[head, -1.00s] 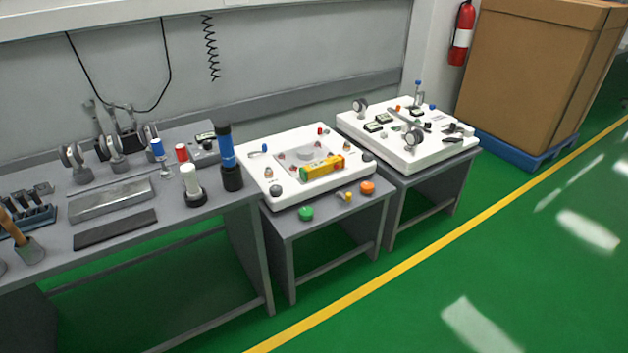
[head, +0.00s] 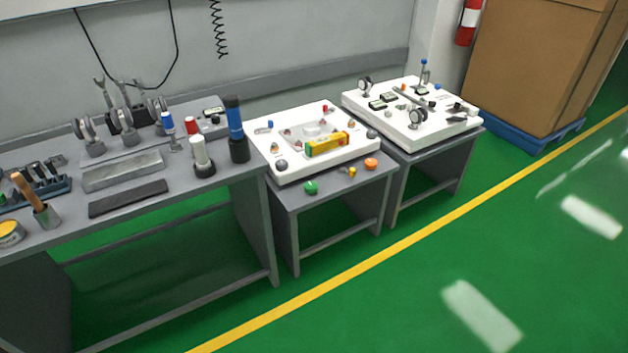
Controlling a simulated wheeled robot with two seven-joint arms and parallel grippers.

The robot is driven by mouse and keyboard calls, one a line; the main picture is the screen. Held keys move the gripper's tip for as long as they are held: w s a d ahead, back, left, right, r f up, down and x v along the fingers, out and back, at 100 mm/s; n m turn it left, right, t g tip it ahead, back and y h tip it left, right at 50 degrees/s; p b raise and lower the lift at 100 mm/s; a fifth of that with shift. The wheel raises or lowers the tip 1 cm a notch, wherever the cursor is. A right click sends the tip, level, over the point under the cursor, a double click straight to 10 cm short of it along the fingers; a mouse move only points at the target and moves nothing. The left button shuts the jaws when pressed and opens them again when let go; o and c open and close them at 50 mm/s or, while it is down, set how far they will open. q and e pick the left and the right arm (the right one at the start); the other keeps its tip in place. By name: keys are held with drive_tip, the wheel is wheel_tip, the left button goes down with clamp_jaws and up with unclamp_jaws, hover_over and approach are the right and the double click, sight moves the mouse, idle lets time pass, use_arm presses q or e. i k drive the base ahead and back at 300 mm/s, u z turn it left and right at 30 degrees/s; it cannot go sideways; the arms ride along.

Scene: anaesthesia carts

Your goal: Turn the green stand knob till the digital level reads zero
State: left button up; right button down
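The green knob (head: 311,188) sits at the front edge of the middle stand (head: 286,205), below the white plate (head: 262,137). A yellow and green bar-shaped device (head: 327,145), which looks like the digital level, lies on the white plate. Its reading is too small to make out. An orange knob (head: 371,164) and a small yellow piece (head: 352,172) are on the same front edge, right of the green knob. Neither of my grippers shows in the head view.
A grey workbench (head: 215,207) with tools, a blue-black cylinder (head: 236,130) and a white-capped piece (head: 201,157) stands at left. A second white plate (head: 445,133) with gauges is at right. A large cardboard box (head: 530,60) stands behind. The green floor (head: 420,290) in front is clear.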

sight(311, 187)
drive_tip(key=z, duration=1.2)
drive_tip(key=i, duration=1.95)
drive_tip(key=u, duration=1.25)
drive_tip(key=i, duration=1)
drive_tip(key=u, duration=1)
